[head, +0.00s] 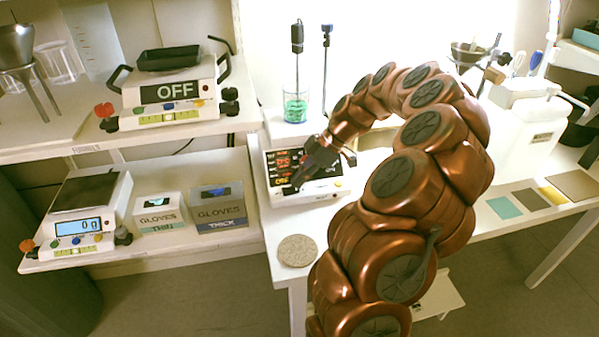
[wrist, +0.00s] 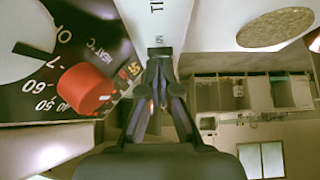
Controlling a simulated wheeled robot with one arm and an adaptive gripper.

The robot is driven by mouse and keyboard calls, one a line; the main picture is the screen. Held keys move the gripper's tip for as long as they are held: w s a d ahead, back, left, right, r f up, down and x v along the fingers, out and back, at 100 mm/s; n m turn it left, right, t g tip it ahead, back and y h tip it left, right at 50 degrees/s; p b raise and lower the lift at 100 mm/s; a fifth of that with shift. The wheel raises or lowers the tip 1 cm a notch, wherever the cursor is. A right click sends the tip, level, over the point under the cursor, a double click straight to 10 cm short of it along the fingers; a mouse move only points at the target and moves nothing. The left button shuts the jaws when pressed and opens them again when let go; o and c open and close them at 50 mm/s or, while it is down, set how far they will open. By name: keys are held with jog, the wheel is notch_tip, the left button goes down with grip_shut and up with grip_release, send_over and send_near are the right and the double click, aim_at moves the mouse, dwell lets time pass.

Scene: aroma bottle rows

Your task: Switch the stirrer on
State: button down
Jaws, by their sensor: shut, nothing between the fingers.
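The stirrer (head: 341,187) is a white unit on the right bench, with a dark front panel lit by red and orange readouts. My arm partly hides it. In the wrist view its dark panel (wrist: 20,105) fills the left side, with a red knob (wrist: 86,88) beside a "HEAT °C" label and printed numbers. My gripper (head: 297,185) is at the lower part of the panel, fingers together and empty. In the wrist view the fingertips (wrist: 159,55) are right of the red knob, apart from it. I cannot tell whether they touch the panel.
A beaker of green liquid (head: 295,106) stands behind the panel, near two upright rods. A round cork mat (head: 298,250) lies at the bench's front. A scale reading "OFF" (head: 170,95), another scale (head: 90,205) and glove boxes (head: 222,208) are left.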

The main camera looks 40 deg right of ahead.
dwell(0.3)
jog(key=shift+d+f+y+b, duration=0.1)
jog(key=shift+f+y+b, duration=0.4)
jog(key=shift+b, duration=0.7)
jog(key=shift+r, duration=0.2)
jog(key=shift+r, duration=0.8)
